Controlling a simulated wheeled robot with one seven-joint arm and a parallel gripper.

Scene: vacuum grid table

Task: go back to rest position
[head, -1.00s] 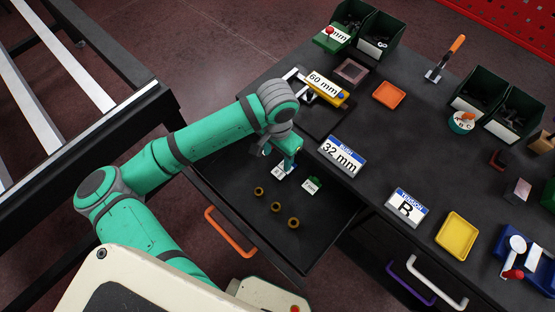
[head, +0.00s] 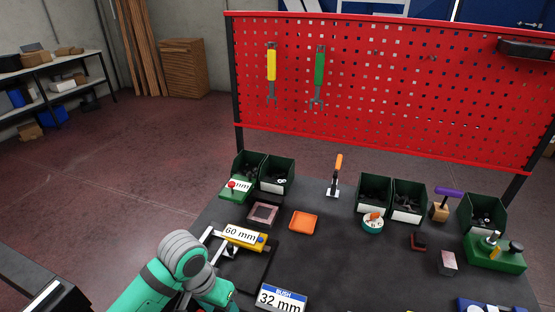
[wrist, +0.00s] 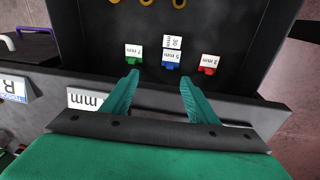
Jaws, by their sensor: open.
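My gripper (wrist: 156,90) shows in the wrist view with its two teal fingers wide apart and nothing between them. It is above the front edge of an open dark drawer (wrist: 225,30). In the drawer stand a green-based label block (wrist: 134,54), a blue-based label block (wrist: 171,58) and a red-based label block (wrist: 209,64), all beyond the fingertips and apart from them. Several brass rings lie farther in, such as this ring (wrist: 147,3). In the head view only my teal arm shows at the bottom; my fingers are out of that frame.
The dark table (head: 340,255) carries a 60 mm block (head: 243,237), a 32 mm sign (head: 281,298), an orange tray (head: 303,223) and green bins (head: 277,175). A red pegboard (head: 390,90) stands behind. An orange-handled tool (head: 336,175) stands upright near the back.

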